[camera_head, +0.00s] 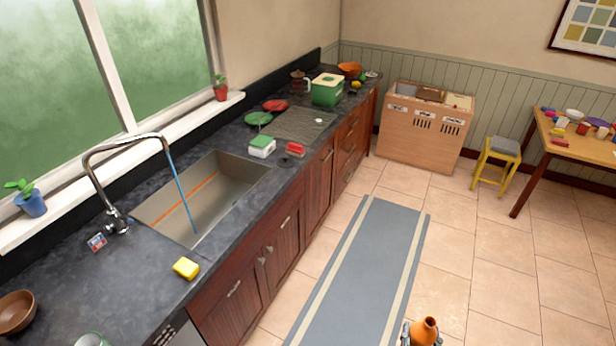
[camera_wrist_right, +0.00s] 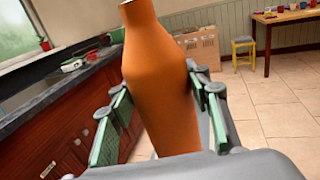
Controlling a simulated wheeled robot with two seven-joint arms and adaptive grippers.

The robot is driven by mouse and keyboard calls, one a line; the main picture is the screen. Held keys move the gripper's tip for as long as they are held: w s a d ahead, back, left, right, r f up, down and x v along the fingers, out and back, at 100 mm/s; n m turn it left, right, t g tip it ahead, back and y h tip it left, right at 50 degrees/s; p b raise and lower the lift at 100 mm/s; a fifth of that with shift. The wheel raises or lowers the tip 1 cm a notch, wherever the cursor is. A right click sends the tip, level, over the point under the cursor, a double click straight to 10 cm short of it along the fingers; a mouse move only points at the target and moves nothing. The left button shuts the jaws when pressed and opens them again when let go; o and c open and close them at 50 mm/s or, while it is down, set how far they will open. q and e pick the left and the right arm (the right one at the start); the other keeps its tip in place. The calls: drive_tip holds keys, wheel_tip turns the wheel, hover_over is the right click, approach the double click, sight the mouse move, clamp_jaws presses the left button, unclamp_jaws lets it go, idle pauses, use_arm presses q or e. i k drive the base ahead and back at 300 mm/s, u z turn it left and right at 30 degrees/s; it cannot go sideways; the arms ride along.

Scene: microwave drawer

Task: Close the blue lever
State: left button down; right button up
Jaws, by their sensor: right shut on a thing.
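A chrome faucet (camera_head: 118,150) arches over the sink (camera_head: 235,205) on the dark counter. A thin blue streak, looking like running water, drops from its spout into the basin. A small red-and-blue piece (camera_head: 97,242) lies by the faucet's base; I cannot tell whether it is a lever. No clear blue lever shows. My right gripper (camera_head: 422,338) is at the bottom edge, above the floor and well away from the faucet. In the right wrist view the right gripper (camera_wrist_right: 160,115) is shut on an upright orange bottle (camera_wrist_right: 160,70). My left gripper is not in view.
A yellow sponge (camera_head: 186,268) lies on the counter's front edge, and a brown bowl (camera_head: 16,312) stands at the left. Wooden cabinets (camera_head: 275,245) run below the counter. The grey floor runner (camera_head: 365,265) is clear. A yellow stool (camera_head: 495,165) stands at the right.

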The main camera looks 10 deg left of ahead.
sight(129, 221)
drive_tip(key=u, duration=1.2)
